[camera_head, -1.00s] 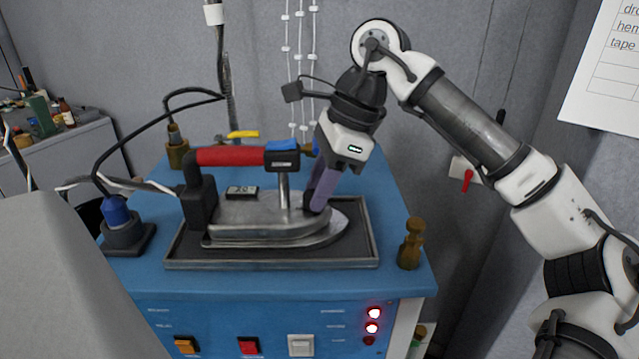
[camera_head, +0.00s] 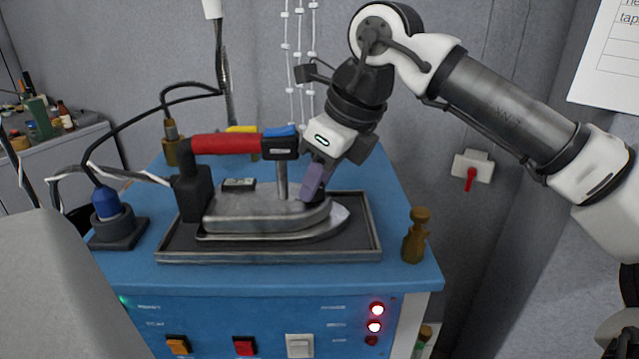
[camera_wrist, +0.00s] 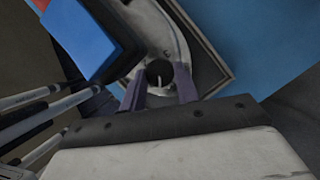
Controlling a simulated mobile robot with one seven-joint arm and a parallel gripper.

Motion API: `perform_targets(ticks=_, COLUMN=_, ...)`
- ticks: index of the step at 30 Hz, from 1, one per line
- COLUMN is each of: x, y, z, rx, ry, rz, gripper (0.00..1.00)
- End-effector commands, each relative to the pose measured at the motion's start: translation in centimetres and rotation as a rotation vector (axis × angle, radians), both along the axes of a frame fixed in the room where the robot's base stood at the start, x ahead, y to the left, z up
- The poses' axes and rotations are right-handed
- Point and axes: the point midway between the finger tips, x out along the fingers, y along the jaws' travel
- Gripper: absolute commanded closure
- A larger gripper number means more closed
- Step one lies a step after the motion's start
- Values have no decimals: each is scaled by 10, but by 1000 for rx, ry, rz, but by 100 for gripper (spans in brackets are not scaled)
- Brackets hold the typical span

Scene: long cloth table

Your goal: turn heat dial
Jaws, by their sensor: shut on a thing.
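The steam iron (camera_head: 265,215), grey with a red handle (camera_head: 225,143), sits flat in a dark framed tray (camera_head: 170,250) on the blue bench. Its heat dial is a dark round knob with a pale mark line, seen in the wrist view (camera_wrist: 159,73) on the iron's front top. My gripper (camera_head: 312,195) reaches down from the right to the front of the iron. Its two purple fingers stand on either side of the dial in the wrist view (camera_wrist: 160,88), shut on it. In the head view the fingers mostly hide the dial.
A blue-and-black block (camera_head: 280,147) at the handle's front end is close beside my gripper. A brass-coloured fitting (camera_head: 416,236) stands at the bench's right edge. Cables run at the left. The front panel has switches and lit red lamps (camera_head: 376,309).

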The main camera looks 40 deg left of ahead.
Motion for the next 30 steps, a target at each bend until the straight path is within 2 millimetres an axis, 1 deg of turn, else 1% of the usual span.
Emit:
perform_targets(ticks=6, x=-2, y=-1, z=-2, rx=-1, ry=-4, rz=-177, gripper=92)
perform_targets(ticks=15, x=-3, y=0, z=0, rx=1, ry=-1, rz=-340, gripper=92)
perform_targets(ticks=21, x=-4, y=0, z=0, rx=1, ry=0, rz=-390, gripper=92)
perform_targets(ticks=30, x=-4, y=0, z=1, rx=1, ry=1, rz=-405, gripper=92)
